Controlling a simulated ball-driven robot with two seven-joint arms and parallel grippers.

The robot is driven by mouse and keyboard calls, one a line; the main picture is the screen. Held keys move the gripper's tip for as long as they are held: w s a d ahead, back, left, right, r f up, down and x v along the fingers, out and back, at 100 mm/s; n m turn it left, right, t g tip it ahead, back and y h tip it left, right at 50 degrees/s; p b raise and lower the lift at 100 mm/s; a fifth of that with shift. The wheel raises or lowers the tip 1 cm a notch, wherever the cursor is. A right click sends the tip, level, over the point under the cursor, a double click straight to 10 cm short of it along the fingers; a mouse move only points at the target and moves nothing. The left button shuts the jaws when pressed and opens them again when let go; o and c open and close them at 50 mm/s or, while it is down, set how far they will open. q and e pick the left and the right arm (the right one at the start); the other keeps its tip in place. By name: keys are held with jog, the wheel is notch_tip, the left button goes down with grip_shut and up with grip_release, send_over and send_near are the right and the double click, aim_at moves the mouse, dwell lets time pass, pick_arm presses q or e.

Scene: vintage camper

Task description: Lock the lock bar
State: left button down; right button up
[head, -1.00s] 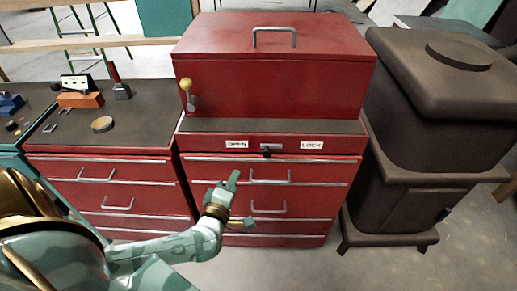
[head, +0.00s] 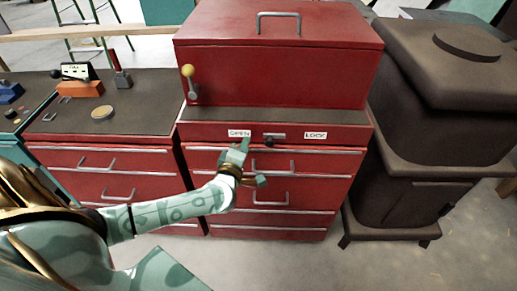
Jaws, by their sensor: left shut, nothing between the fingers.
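The lock bar (head: 275,135) is a small grey slider with a dark round knob (head: 269,141). It sits on the red cabinet's upper front strip, between a white OPEN label (head: 239,133) on the left and a white LOCK label (head: 315,135) on the right. The knob is nearer the OPEN label. My left gripper (head: 243,146) is shut and empty, just below the OPEN label and left of the knob. A gap shows between its tip and the knob; I cannot tell the depth between them. My right gripper is not in view.
A red chest (head: 290,75) with a top handle stands on the cabinet; a yellow-knobbed lever (head: 189,84) is at its left. Drawer handles (head: 275,165) protrude below the strip. A dark brown bin (head: 410,150) stands close on the right. A tool-covered cabinet (head: 140,120) stands left.

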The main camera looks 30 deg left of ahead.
aim_at(277, 135)
pick_arm(q)
jog(key=w+d, duration=0.1)
jog(key=w+d+f, duration=0.1)
jog(key=d, duration=0.1)
jog(key=shift+w+d+b, duration=0.1)
jog(key=shift+w+b, duration=0.1)
jog(key=shift+b, duration=0.15)
jog(key=w+d, duration=0.1)
jog(key=d, duration=0.1)
jog(key=w+d, duration=0.1)
jog(key=d, duration=0.1)
jog(key=shift+w+p, duration=0.2)
jog(key=shift+p, duration=0.1)
jog(key=shift+r, duration=0.1)
